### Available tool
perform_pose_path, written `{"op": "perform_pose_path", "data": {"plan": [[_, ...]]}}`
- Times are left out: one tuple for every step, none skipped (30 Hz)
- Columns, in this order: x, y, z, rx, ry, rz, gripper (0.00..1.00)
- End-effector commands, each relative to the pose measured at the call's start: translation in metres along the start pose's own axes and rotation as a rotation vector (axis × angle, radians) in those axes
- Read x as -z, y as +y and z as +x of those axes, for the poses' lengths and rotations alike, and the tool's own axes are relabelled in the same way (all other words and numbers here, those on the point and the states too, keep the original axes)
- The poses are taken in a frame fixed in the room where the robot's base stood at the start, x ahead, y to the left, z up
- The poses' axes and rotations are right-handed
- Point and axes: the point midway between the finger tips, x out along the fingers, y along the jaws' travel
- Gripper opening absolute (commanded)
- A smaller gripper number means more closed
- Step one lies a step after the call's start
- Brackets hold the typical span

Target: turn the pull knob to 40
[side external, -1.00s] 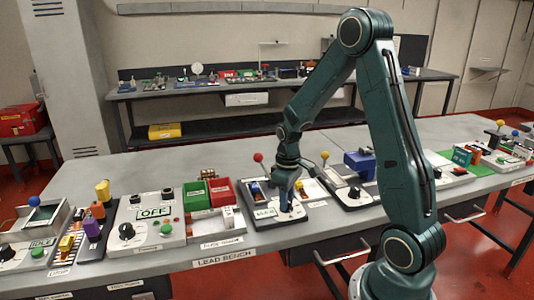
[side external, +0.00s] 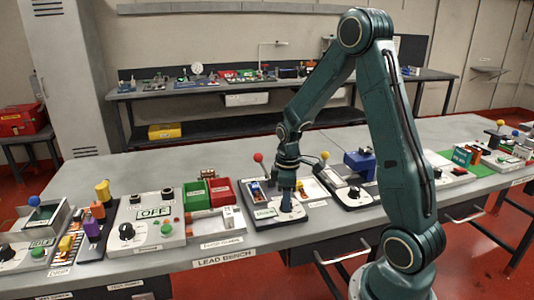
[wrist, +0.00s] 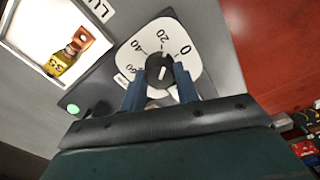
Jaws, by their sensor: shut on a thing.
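The pull knob (wrist: 158,70) is a dark round knob with a short white mark, set on a white dial plate (wrist: 143,44) marked 0, 20, 40 and 60. The mark looks turned roughly toward the 20 side, but its exact reading is hard to tell. My gripper (wrist: 160,82) has its two blue fingers on either side of the knob, shut on it.
A white tray (wrist: 20,48) with a yellow piece lies beside the dial, and a green round button (wrist: 73,109) is near. A red ball lever (side external: 258,158) and a yellow ball lever (side external: 325,156) stand close by. Red and green bins (side external: 222,190) are left.

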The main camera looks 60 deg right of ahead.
Motion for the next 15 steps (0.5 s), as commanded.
{"op": "perform_pose_path", "data": {"plan": [[0.0006, -0.0004, -0.0004, 0.001, 0.001, -0.037, 0.12], [0.0006, -0.0004, -0.0004, 0.001, 0.001, -0.06, 0.12], [0.0006, -0.0004, -0.0004, 0.001, 0.001, -0.091, 0.12], [0.0007, -0.0004, -0.0005, 0.001, 0.001, -0.113, 0.12], [0.0006, -0.0004, -0.0005, 0.001, 0.001, -0.137, 0.12], [0.0007, -0.0004, -0.0005, 0.001, 0.001, -0.168, 0.12], [0.0007, -0.0004, -0.0005, 0.001, 0.001, -0.191, 0.12], [0.0007, -0.0005, -0.0005, 0.001, 0.001, -0.213, 0.12], [0.0007, -0.0005, -0.0005, 0.001, 0.001, -0.243, 0.12], [0.0007, -0.0005, -0.0005, 0.001, 0.001, -0.264, 0.12], [0.0007, -0.0005, -0.0005, 0.001, 0.001, -0.283, 0.12], [0.0007, -0.0005, -0.0005, 0.001, 0.001, -0.304, 0.12], [0.0007, -0.0005, -0.0005, 0.001, 0.001, -0.318, 0.12], [0.0007, -0.0005, -0.0005, 0.0, 0.001, -0.328, 0.12], [0.0007, -0.0005, -0.0005, 0.0, 0.002, -0.339, 0.12]]}}
